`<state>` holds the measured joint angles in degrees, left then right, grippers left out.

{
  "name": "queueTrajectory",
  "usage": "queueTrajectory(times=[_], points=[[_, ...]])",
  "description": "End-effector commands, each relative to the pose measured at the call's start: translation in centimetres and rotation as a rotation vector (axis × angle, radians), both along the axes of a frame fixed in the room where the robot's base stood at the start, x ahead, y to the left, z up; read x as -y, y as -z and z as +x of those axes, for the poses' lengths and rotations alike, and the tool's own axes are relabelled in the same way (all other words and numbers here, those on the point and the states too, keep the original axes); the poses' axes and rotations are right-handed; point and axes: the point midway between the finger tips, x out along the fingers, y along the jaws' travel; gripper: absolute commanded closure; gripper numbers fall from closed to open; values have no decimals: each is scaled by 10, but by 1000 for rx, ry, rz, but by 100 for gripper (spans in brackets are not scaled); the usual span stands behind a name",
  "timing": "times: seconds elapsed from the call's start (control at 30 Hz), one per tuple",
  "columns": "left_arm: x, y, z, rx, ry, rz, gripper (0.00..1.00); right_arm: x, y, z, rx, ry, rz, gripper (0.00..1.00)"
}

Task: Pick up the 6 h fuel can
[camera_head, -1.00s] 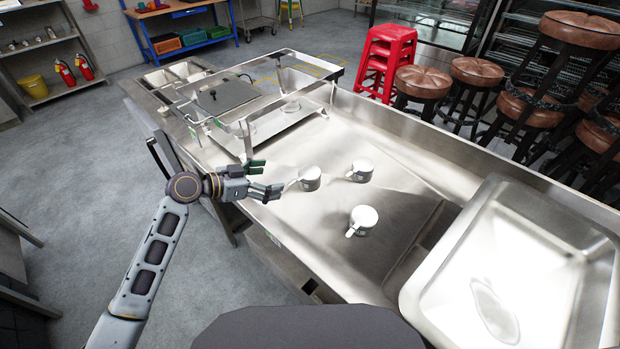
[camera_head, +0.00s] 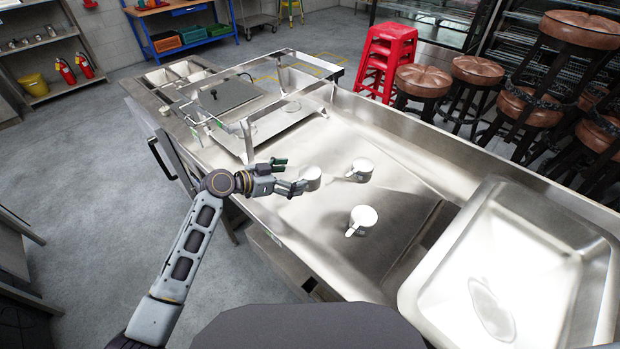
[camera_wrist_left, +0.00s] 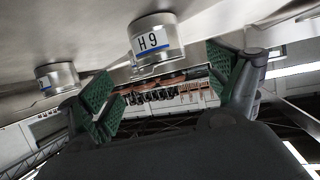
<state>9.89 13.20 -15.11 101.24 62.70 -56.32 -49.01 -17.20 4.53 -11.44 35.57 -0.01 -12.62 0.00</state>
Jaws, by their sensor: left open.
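Three small silver cans stand on the steel counter (camera_head: 300,232). The nearest to my left gripper (camera_head: 288,175) is the 6 h fuel can (camera_head: 312,177), just off its fingertips. In the left wrist view, which looks upside down, this can (camera_wrist_left: 155,36) carries a white label reading 6 H inverted, with a blue stripe. My left gripper (camera_wrist_left: 170,94) is open and empty there, its green pads either side of the gap and the can beyond them. The other cans are one behind (camera_head: 361,170) and one in front (camera_head: 362,218); their labels are unreadable in the head view. My right gripper is out of view.
A raised steel rack (camera_head: 275,135) and a lidded unit (camera_head: 228,95) stand at the counter's far left. Counter around the cans is clear.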

Motion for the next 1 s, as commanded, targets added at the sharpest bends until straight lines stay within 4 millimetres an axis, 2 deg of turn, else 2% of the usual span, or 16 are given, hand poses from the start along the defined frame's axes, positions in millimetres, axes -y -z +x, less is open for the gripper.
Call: queueTrajectory(times=[0.27, 0.8, 1.0], points=[[2, 1, 1, 0, 0, -1, 10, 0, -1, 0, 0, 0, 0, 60], [35, 17, 22, -1, -2, -2, 10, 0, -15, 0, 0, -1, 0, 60], [40, 20, 25, 0, -1, 0, 10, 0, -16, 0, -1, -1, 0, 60]])
